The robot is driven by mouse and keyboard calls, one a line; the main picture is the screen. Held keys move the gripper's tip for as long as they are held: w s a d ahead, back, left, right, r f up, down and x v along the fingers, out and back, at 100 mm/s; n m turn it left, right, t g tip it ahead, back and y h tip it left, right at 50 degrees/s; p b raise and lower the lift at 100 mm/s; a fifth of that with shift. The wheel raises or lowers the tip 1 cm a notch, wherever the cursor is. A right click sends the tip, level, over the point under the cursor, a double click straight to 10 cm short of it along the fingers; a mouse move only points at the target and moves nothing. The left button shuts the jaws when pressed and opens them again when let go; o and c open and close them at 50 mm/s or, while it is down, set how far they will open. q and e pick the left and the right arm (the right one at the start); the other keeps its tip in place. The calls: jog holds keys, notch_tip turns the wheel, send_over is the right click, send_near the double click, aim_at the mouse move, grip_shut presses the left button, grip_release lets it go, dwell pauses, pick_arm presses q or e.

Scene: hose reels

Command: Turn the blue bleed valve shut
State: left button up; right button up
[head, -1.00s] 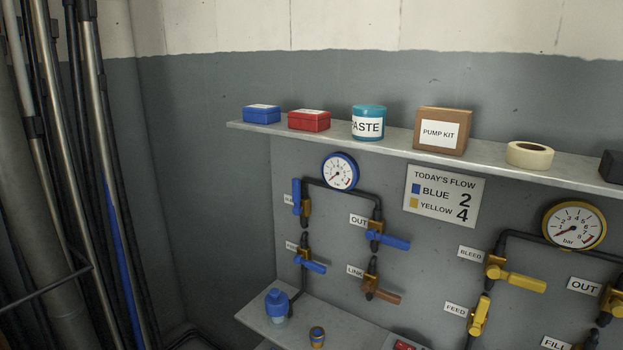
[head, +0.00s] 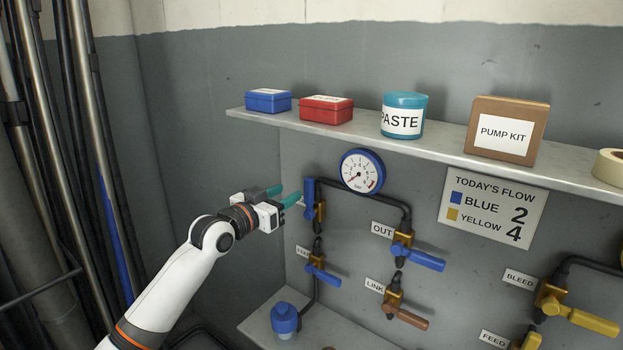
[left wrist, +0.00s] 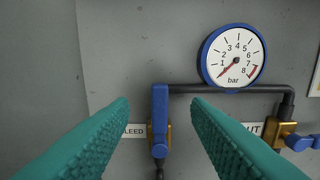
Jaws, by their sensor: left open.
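In the left wrist view the blue handle (left wrist: 160,118) shows between the two teal fingers, beside a partly covered label ending in "LEED". My left gripper (head: 283,196) is open, just left of the valve in the head view, and its fingers point toward the handle. In the left wrist view the gripper (left wrist: 160,112) has nothing between its fingertips up close. My right gripper is not in view.
A blue-rimmed gauge (head: 362,172) sits right of the valve, its needle near the low end. Below are the blue OUT valve (head: 418,255), another blue valve (head: 319,270) and the LINK valve (head: 403,311). A shelf (head: 400,148) with boxes and a tub runs above.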

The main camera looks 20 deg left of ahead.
aim_at(306, 183)
pick_arm(q)
jog(key=p+x, duration=0.1)
jog(key=x, duration=0.9)
jog(key=shift+f, duration=0.15)
jog(key=shift+s+a, duration=0.1)
jog(key=shift+c, duration=0.2)
grip_shut()
